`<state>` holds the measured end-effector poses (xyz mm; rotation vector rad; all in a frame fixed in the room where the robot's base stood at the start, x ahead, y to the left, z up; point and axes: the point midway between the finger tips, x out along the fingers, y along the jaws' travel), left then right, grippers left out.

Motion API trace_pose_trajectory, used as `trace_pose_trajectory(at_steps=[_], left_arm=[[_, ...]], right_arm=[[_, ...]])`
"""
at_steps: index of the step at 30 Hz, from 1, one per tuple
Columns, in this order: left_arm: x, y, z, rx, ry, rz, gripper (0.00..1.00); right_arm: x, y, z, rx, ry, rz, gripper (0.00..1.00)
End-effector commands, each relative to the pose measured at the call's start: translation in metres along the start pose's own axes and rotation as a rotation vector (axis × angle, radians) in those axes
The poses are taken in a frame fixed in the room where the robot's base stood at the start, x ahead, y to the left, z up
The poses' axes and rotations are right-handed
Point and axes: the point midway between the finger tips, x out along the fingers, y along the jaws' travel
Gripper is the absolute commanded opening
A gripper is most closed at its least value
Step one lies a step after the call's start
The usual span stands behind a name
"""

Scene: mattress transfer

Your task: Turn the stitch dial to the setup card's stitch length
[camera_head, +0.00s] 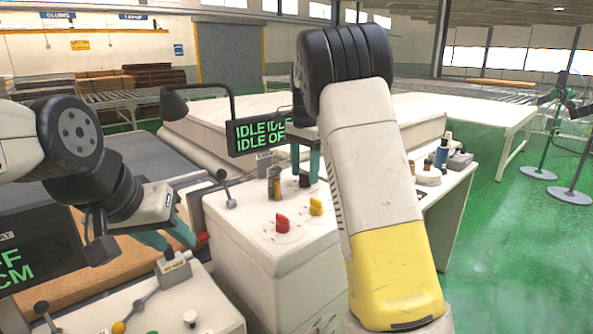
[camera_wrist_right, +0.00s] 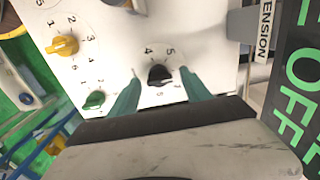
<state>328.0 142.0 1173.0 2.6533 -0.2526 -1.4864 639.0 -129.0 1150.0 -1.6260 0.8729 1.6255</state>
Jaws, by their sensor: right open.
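My right gripper (camera_wrist_right: 163,92) is open in the right wrist view. Its two teal fingers are apart, with a black dial (camera_wrist_right: 160,75) between their tips; contact cannot be told. The numbers 4 and 5 show above this dial. A yellow dial (camera_wrist_right: 62,45) and a green dial (camera_wrist_right: 95,100) sit to its left on the same white panel. In the head view my right gripper (camera_head: 305,165) is over the white cabinet, partly hidden by my arm. My left gripper (camera_head: 168,240) appears open and empty at the left. I cannot make out a readable setup card or which dial is for stitch.
A red knob (camera_head: 282,224) and a yellow knob (camera_head: 316,206) stand on the white cabinet (camera_head: 270,270). A "TENSION" sign (camera_wrist_right: 265,28) stands right of the panel.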

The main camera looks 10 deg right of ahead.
Motion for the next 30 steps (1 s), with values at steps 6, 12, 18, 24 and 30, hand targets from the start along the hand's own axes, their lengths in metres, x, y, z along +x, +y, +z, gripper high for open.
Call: trace_pose_trajectory(at_steps=[6, 12, 18, 24, 30], left_arm=[[0.0000, 0.0000, 0.0000, 0.000, 0.000, 0.000, 0.36], [0.0000, 0.0000, 0.0000, 0.000, 0.000, 0.000, 0.36], [0.0000, 0.0000, 0.0000, 0.000, 0.000, 0.000, 0.36], [0.0000, 0.0000, 0.0000, 0.000, 0.000, 0.000, 0.36], [0.0000, 0.0000, 0.0000, 0.000, 0.000, 0.000, 0.36]], right_arm=[[-0.0001, -0.0001, 0.0000, 0.000, 0.000, 0.000, 0.43], [-0.0002, -0.0001, 0.0000, 0.000, 0.000, 0.000, 0.03], [-0.0004, -0.0001, 0.0000, -0.006, 0.000, 0.000, 0.00], [-0.0004, 0.0002, -0.0005, -0.058, 0.000, 0.000, 0.00], [-0.0007, 0.0003, -0.0002, -0.183, -0.001, -0.001, 0.00]])
